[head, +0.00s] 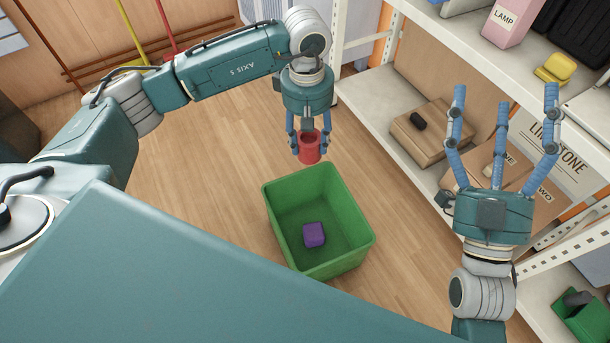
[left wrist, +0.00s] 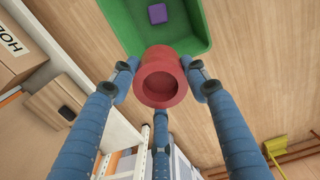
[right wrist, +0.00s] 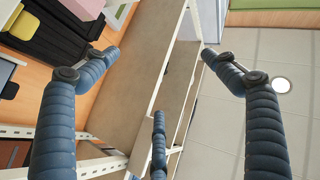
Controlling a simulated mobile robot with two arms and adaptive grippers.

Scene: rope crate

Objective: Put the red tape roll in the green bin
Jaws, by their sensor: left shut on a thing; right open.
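The red tape roll (head: 309,149) is held in my left gripper (head: 309,140), beyond the far rim of the green bin in the head view. In the left wrist view the red tape roll (left wrist: 161,80) sits between the blue fingers of my left gripper (left wrist: 160,85), and its hollow end faces the camera. The green bin (head: 350,200) stands open on the floor with a purple block (head: 314,234) inside. The green bin also shows in the left wrist view (left wrist: 195,25). My right gripper (head: 503,115) is open and empty, raised in front of the shelves.
A white shelf unit (head: 385,95) on the right holds cardboard boxes (head: 425,135), a pink box (head: 510,22) and a yellow item (head: 555,68). Another green container (head: 585,318) is at the lower right. The wooden floor (head: 215,180) left of the bin is clear.

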